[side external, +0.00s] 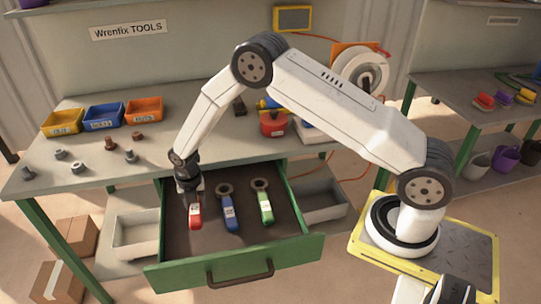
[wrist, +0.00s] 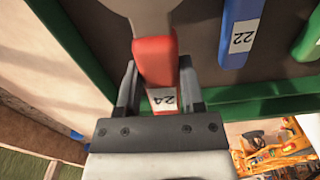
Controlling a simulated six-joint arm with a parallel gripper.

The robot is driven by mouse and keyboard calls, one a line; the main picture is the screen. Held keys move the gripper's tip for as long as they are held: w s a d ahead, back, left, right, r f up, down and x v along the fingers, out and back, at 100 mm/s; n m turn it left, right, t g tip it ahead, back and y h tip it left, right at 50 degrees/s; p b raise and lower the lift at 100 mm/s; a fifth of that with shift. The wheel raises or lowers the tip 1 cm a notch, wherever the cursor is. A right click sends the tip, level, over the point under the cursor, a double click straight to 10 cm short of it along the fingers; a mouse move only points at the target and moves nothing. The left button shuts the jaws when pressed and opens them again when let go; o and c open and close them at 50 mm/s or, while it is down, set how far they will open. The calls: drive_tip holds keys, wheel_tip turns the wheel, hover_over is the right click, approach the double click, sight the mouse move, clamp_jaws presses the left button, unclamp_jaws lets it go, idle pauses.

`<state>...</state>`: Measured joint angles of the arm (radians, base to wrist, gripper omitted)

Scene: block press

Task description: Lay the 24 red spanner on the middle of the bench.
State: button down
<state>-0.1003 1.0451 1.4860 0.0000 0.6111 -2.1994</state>
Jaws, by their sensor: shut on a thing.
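The red spanner (side external: 195,215) is at the left side of the open drawer (side external: 290,226). In the wrist view the red spanner (wrist: 155,62) shows a white label reading 24, with its grey head at the top edge. My gripper (side external: 190,196) is shut on its red handle, and the fingers (wrist: 157,80) sit on both sides of it. I cannot tell whether the spanner touches the drawer floor. The bench (side external: 75,170) is above and behind the drawer, its middle partly hidden by my arm.
A blue spanner (side external: 228,211), labelled 22 in the wrist view (wrist: 241,35), and a green spanner (side external: 263,205) lie to the right in the drawer. Yellow, blue and orange bins (side external: 103,116) and several loose nuts and bolts stand on the bench's left. A red can (side external: 273,124) stands further right.

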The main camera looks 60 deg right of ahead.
sight(190, 206)
drive_tip(key=shift+w+f, duration=0.7)
drive_tip(key=shift+f, duration=0.05)
drive_tip(key=shift+w+a+f, duration=0.1)
drive_tip(key=shift+w+f, duration=0.4)
drive_tip(key=shift+f, duration=1.45)
drive_tip(key=shift+f, duration=0.2)
drive_tip(key=shift+c, duration=1)
unclamp_jaws()
wheel_tip(190, 206, up, 8)
drive_tip(key=shift+a, duration=0.15)
